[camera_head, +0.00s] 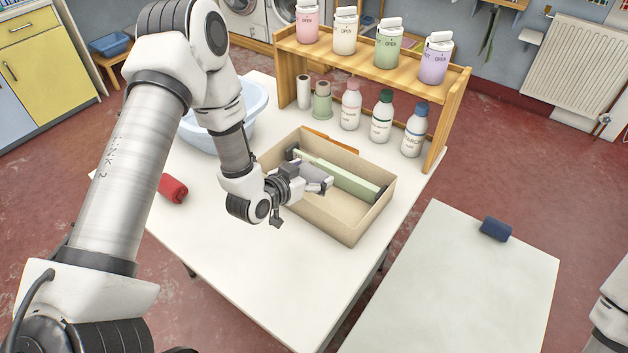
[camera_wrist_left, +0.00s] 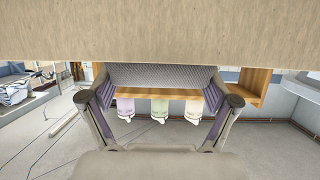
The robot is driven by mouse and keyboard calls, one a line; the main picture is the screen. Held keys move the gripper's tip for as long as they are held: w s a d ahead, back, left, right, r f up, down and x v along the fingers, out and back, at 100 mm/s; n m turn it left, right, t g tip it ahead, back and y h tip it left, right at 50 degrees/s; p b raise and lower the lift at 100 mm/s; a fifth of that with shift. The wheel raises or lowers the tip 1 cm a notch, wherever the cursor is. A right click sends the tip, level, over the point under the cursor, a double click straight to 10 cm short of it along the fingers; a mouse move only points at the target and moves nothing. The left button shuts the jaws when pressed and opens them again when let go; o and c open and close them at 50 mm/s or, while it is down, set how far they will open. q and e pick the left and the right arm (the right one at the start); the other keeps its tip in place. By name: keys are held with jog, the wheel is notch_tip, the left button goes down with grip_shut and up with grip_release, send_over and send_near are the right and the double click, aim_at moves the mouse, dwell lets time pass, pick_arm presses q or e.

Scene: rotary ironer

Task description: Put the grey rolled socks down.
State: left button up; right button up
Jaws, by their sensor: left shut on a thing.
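The grey rolled socks (camera_head: 311,173) are held in my left gripper (camera_head: 318,184), inside the outline of an open beige box (camera_head: 346,236) on the white table. In the left wrist view, the ribbed grey socks (camera_wrist_left: 160,75) lie between the two fingers of my left gripper (camera_wrist_left: 160,103), which is shut on them. A beige surface, likely the box's wall, spans the top of that view. The gripper partly covers the socks in the head view, and I cannot tell whether they touch the box. My right gripper is out of view.
In the box lies a long pale green bar (camera_head: 350,181) with dark ends. A red roll (camera_head: 173,188) and a light blue basin (camera_head: 200,135) are on the table. Bottles stand by the wooden shelf (camera_head: 436,130). A dark blue roll (camera_head: 496,229) lies on a second white table (camera_head: 450,290).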

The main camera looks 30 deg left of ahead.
pick_arm(q)
notch_tip(320, 180, down, 3)
jog(key=shift+s+a+r, duration=0.1)
jog(key=shift+r, duration=0.2)
jog(key=shift+f+b, duration=0.5)
jog(key=shift+f, duration=0.15)
jog(key=o, duration=0.8)
jog(key=shift+o, duration=0.2)
jog(key=shift+s, duration=0.1)
